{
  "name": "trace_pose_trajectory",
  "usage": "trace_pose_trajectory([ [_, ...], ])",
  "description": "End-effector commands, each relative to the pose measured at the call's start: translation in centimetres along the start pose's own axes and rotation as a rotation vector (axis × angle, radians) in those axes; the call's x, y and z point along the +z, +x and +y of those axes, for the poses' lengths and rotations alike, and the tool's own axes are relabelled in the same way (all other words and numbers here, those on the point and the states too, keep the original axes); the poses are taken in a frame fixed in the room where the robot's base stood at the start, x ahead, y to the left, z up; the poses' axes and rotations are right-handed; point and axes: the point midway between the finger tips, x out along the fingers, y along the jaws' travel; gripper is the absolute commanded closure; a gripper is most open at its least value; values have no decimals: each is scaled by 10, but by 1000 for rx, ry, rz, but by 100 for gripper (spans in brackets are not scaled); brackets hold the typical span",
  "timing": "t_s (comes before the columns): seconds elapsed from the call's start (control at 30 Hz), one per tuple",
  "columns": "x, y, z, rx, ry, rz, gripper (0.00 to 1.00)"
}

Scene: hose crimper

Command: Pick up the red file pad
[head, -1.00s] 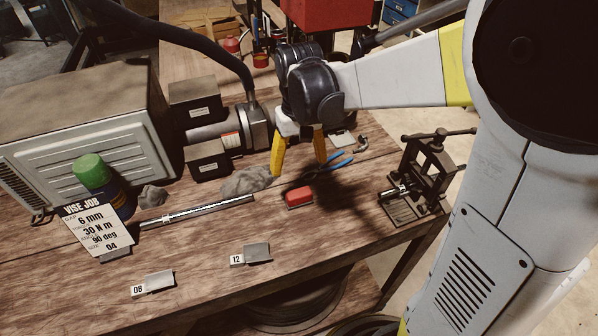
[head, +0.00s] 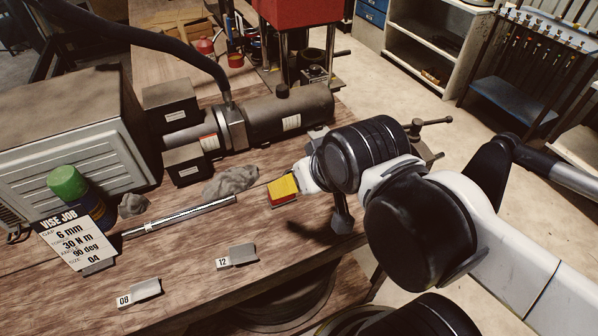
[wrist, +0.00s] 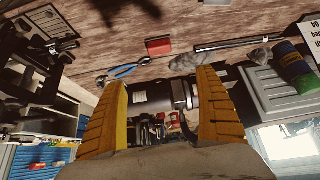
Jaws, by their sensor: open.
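The red file pad (head: 283,200) lies on the wooden bench near its front right part. In the head view a yellow finger of my gripper (head: 284,186) overlaps the pad's far side, covering part of it. In the wrist view my gripper (wrist: 163,80) is open, with its two yellow fingers spread and nothing between them. The pad (wrist: 158,45) shows there beyond the fingertips, between and apart from them.
Blue-handled pliers (wrist: 128,70) lie close to the pad. A grey rag (head: 231,180) and a metal rod (head: 190,212) lie to its left. A black vise (wrist: 46,27) stands on the other side. Labelled blocks 12 (head: 238,256) and 08 (head: 140,291) lie nearer the bench's front edge.

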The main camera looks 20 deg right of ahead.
Motion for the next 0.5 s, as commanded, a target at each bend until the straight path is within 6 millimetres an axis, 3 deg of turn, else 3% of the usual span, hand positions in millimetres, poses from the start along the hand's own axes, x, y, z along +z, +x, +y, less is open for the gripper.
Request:
trace_pose_trajectory([
  [0.27, 4, 6, 0, 0, 0, -2, 17],
  [0.43, 25, 35, 0, 0, 0, -2, 17],
  [0.5, 35, 48, 0, 0, 0, -3, 7],
])
